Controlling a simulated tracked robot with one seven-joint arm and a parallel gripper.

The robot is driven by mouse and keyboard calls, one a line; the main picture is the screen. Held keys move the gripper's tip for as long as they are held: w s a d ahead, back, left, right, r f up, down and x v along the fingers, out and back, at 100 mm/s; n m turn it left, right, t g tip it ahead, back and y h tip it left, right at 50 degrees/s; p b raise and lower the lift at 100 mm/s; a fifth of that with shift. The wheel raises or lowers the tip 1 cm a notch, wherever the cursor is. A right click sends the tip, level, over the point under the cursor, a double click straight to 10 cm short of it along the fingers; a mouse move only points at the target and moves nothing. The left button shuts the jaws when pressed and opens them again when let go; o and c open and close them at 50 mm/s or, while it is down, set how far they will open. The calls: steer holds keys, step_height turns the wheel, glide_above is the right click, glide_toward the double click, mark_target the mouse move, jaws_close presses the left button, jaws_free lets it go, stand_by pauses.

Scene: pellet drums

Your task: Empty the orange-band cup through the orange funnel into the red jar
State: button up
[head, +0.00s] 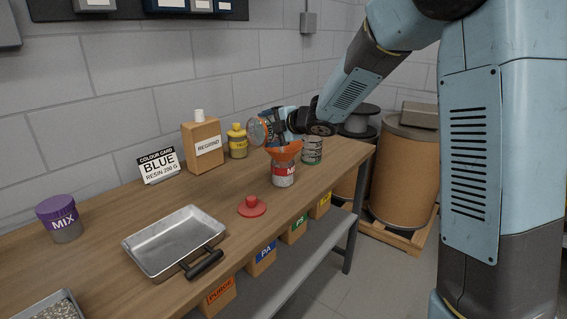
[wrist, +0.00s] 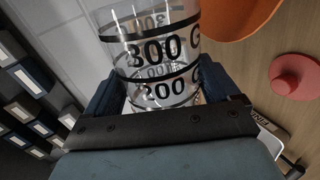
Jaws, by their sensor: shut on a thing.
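My gripper (head: 274,126) is shut on a clear cup (head: 258,131), whose side shows black rings and "300 G" marks in the wrist view (wrist: 160,52). In the head view the cup is tipped well over, an orange tint showing at its round end. It is above and left of the orange funnel (head: 284,151). The funnel sits in the mouth of the jar with the red label (head: 284,174), which stands upright on the bench. The funnel also shows in the wrist view (wrist: 236,16), beside the cup. I cannot tell how much the cup holds.
A red lid (head: 252,207) lies on the bench in front of the jar. A clear cup with a green band (head: 312,151) stands close behind right. A regrind box (head: 204,146), yellow bottle (head: 237,142), metal tray (head: 133,243) and purple-lidded jar (head: 58,217) stand left.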

steer(key=shift+s+a+f+n+t+h, duration=0.3)
steer(key=shift+s+a+f+n, duration=0.1)
steer(key=shift+n, duration=0.1)
steer(key=shift+s+a+r+n+t, duration=0.1)
steer(key=shift+s+r+n+t, duration=0.15)
steer(key=shift+n, duration=0.25)
steer(key=shift+s+a+f+n+h, duration=0.1)
steer(key=shift+a+f+n+h, duration=0.1)
steer(key=shift+f+n+h, duration=0.15)
steer(key=shift+f, duration=0.1)
